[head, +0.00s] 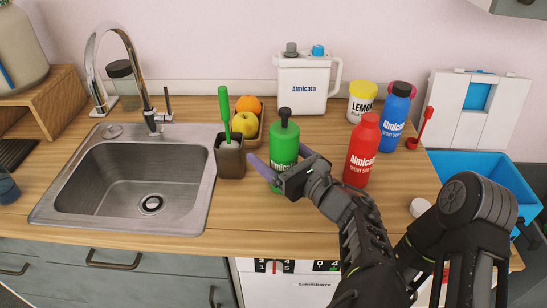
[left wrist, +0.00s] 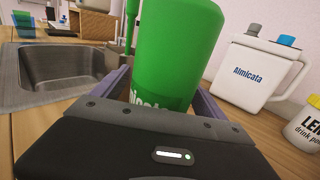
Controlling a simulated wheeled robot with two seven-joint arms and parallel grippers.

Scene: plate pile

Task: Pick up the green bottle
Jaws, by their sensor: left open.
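The green bottle (head: 284,138) with a black pump top stands upright on the wooden counter, right of the sink. My left gripper (head: 277,155) is open at the bottle's lower part, with one purple finger on each side of it. In the left wrist view the green bottle (left wrist: 175,45) fills the space between the fingers of my left gripper (left wrist: 160,92). Its base is hidden there by the gripper body. I cannot tell whether either finger touches it. My right gripper is not in view.
A dark brush holder (head: 230,160) with a green brush stands close left of the bottle. A fruit box (head: 249,135) and a white jug (head: 305,85) are behind. Red (head: 362,150) and blue (head: 394,120) bottles stand right. The sink (head: 135,185) is left.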

